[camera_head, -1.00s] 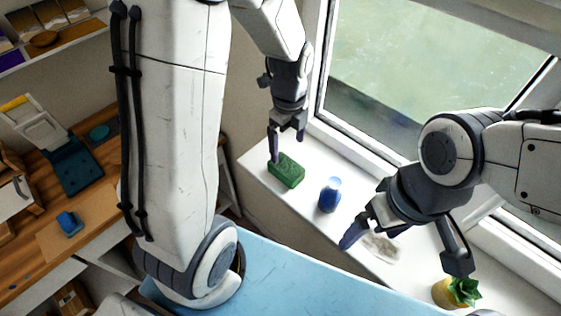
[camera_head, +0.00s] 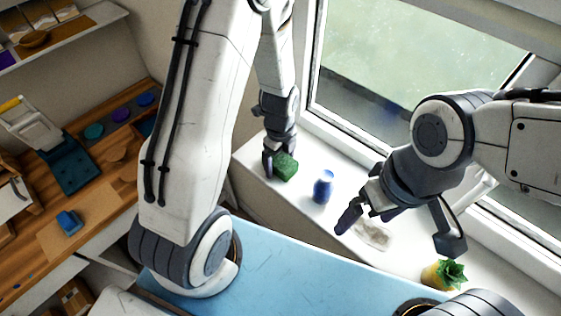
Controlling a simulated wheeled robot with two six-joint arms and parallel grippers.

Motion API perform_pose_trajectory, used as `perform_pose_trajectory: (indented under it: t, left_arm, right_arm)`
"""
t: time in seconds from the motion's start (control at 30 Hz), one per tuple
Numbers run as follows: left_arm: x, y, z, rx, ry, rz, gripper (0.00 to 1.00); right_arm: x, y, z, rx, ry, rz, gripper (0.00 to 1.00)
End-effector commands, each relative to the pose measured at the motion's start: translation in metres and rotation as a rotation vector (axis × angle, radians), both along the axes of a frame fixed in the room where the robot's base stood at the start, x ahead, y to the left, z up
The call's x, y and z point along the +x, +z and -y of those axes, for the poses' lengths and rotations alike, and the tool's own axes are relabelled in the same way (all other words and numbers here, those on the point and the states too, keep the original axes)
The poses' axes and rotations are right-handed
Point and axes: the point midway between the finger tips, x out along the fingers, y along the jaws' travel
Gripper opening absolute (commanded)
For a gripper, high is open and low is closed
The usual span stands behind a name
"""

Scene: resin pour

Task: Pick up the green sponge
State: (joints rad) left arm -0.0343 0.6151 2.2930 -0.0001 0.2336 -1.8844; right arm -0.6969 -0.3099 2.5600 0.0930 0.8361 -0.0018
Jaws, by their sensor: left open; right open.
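The green sponge (camera_head: 285,169) lies on the white window sill near its left end. My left gripper (camera_head: 277,162) has come down at the sponge from above. One finger shows at the sponge's left side, and the other is hard to make out. The jaws are open, and I cannot tell whether they touch the sponge. My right gripper (camera_head: 393,238) is open and empty above the sill, with its fingers spread wide. It is well to the right of the sponge, between the blue jar and the potted plant.
A blue jar (camera_head: 323,187) stands on the sill (camera_head: 252,155) right of the sponge. A pale, flat patch (camera_head: 372,235) lies under my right gripper. A potted plant (camera_head: 445,274) stands further right. The window (camera_head: 410,75) rises behind. A wooden workbench (camera_head: 100,210) is at left.

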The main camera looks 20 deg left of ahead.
Motion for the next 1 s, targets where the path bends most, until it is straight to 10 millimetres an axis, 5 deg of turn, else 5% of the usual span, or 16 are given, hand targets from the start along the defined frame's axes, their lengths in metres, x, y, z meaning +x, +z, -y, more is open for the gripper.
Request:
perform_pose_trajectory:
  t: [0.1, 0.3, 0.67, 1.0]
  left_arm:
    - [0.0, 0.0, 0.0, 0.0, -0.001, 0.001, 0.96]
    - [0.0, 0.0, 0.0, 0.0, -0.001, 0.0, 0.2]
    - [0.001, 0.004, 0.0, 0.0, -0.001, 0.002, 0.2]
    - [0.002, 0.05, 0.0, 0.0, 0.0, 0.009, 0.2]
  right_arm:
    - [0.0, 0.0, 0.0, 0.0, 0.0, 0.0, 0.96]
    - [0.0, 0.0, 0.0, 0.0, 0.0, 0.0, 0.96]
    - [0.0, -0.001, 0.0, 0.0, 0.0, 0.0, 0.96]
    - [0.0, -0.011, 0.0, 0.0, -0.002, 0.0, 0.96]
